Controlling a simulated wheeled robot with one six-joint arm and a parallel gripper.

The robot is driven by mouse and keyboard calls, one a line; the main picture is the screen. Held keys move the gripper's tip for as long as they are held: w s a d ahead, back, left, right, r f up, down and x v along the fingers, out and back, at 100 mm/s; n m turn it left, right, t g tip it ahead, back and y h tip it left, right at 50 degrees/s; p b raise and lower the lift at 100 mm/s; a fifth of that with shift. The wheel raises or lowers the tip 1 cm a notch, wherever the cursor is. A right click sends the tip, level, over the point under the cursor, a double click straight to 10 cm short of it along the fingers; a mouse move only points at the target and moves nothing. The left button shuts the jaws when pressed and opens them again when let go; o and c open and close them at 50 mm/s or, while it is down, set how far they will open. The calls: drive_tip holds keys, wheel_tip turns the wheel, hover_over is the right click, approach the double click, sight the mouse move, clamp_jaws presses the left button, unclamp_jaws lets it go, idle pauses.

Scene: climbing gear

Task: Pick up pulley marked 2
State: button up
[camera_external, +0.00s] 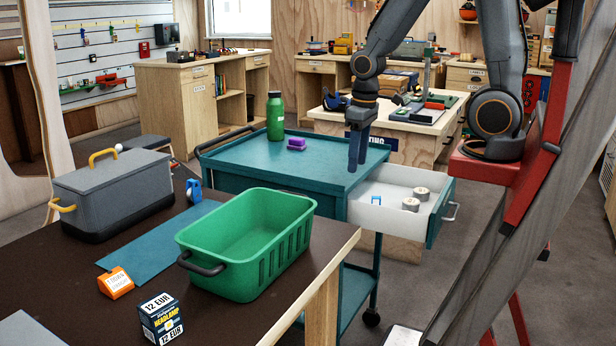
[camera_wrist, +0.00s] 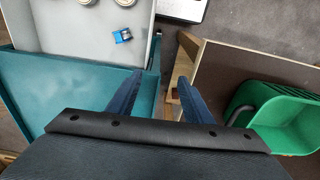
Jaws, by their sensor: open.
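No marking 2 can be read on anything in view. A small blue item (camera_external: 376,200) lies in the open white drawer; it also shows in the wrist view (camera_wrist: 122,36). Another blue and white item (camera_external: 193,190), pulley-like in shape, stands on the dark table beside the grey box. A small purple item (camera_external: 297,143) lies on the teal cart top. I cannot tell which one is the pulley marked 2. My gripper (camera_external: 357,168) points down above the cart's right edge, near the drawer. In the wrist view its fingers (camera_wrist: 160,92) are apart with nothing between them.
The drawer (camera_external: 400,177) of the teal cart (camera_external: 235,160) also holds pale round rolls (camera_external: 411,204). A green bottle (camera_external: 274,116) stands on the cart. A green crate (camera_external: 245,245), grey box (camera_external: 112,190) and headlamp carton (camera_external: 160,318) occupy the dark table. Much of the cart top is clear.

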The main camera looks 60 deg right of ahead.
drive_tip(key=w+a+f+n+y+b, duration=0.1)
drive_tip(key=w+a+n+b, duration=0.15)
drive_tip(key=w, duration=0.85)
drive_tip(key=w+a+n+b, duration=0.1)
drive_tip(key=w+a+n, duration=0.25)
drive_tip(key=w, duration=0.75)
drive_tip(key=n+y+b, duration=0.3)
drive_tip(key=n+y, duration=0.1)
drive_tip(key=n, duration=0.7)
approach(194, 189)
wheel_tip(194, 189, down, 4)
drive_tip(key=w, duration=0.3)
drive_tip(key=shift+g+h, duration=0.3)
drive_tip(key=shift+s+a+p+x, duration=0.15)
drive_tip(key=shift+p+x, duration=0.2)
drive_tip(key=shift+x, duration=0.75)
drive_tip(key=shift+s+p+x, duration=0.15)
drive_tip(key=shift+p+x, duration=0.2)
drive_tip(key=shift+x, duration=0.75)
drive_tip(key=shift+s+a+p+x, duration=0.15)
drive_tip(key=shift+p+x, duration=0.2)
drive_tip(key=shift+x, duration=0.75)
